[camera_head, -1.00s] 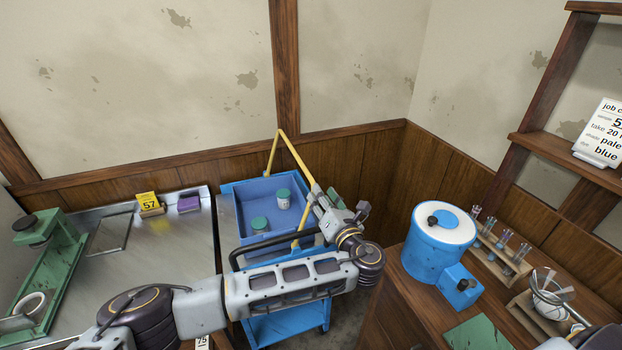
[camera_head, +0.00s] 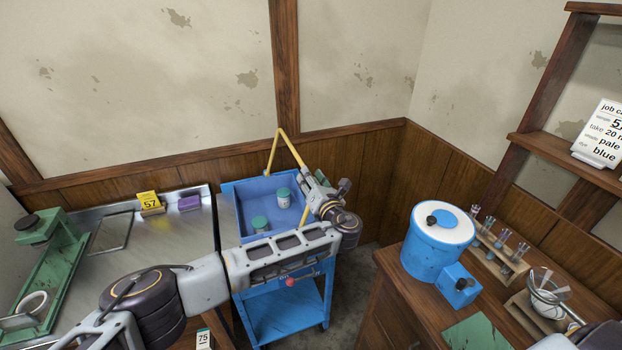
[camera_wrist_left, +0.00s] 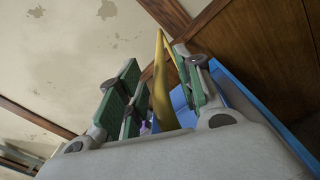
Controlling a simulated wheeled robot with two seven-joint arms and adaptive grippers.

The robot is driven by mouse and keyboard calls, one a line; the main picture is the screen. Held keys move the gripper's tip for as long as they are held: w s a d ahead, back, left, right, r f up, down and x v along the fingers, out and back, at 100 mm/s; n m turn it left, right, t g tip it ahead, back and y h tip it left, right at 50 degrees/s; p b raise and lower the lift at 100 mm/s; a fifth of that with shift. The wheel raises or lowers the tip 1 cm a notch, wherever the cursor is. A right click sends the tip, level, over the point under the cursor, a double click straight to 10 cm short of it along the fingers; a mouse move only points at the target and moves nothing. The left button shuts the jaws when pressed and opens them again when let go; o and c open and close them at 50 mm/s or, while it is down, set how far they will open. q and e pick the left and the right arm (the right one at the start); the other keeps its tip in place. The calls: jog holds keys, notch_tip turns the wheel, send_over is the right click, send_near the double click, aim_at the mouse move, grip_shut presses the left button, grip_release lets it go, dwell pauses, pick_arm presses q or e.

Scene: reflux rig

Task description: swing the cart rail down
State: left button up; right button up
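The blue cart (camera_head: 228,202) stands beside the steel bench. Its yellow rail (camera_head: 289,146) is raised, rising above the tray in a bent shape against the wall. My left gripper (camera_head: 312,187) is at the right side of the rail. In the left wrist view, the rail (camera_wrist_left: 160,85) runs between the green-padded fingers of the left gripper (camera_wrist_left: 162,88). The fingers are apart, with a visible gap on the left side of the rail. My left forearm hides the front edge of the cart tray. My right gripper is out of view.
Two green-lidded jars (camera_head: 283,197) (camera_head: 260,224) stand in the cart tray. The wooden counter at right holds a blue-and-white pot (camera_head: 436,250) and a tube rack (camera_head: 500,255).

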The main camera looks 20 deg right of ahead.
pick_arm(q)
jog(key=shift+w, duration=0.1)
grip_shut()
jog(key=shift+r, duration=0.1)
dwell(0.5)
jog(key=shift+a, duration=0.1)
